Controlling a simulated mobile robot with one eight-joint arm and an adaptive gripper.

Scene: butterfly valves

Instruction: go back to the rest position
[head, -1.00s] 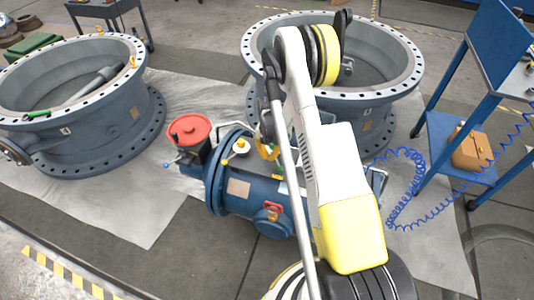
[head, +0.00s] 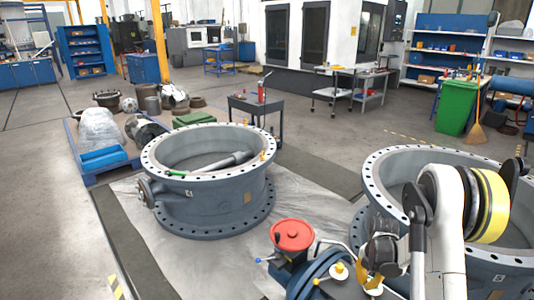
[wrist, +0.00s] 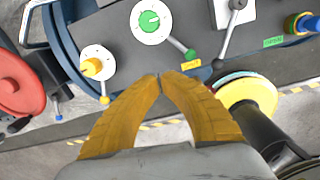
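My gripper (wrist: 158,77) shows in the wrist view with its two yellow fingers meeting at the tips, with nothing visible between them. It is over a blue-grey valve body (wrist: 205,55) carrying a green-centred white knob (wrist: 150,21), a yellow-centred white knob (wrist: 95,65) and a red handwheel (wrist: 15,85). I cannot tell whether the fingers touch anything. In the head view my gripper (head: 372,284) is low at the right, beside the valve with the red handwheel (head: 292,236). My white arm hides part of the scene there.
A large flanged ring (head: 212,215) stands on the grey sheet at centre left, and another (head: 385,165) stands right behind my arm. A dark cart (head: 255,105), a blue pallet (head: 100,165) and a green bin (head: 456,108) stand farther back. Open floor lies at the left.

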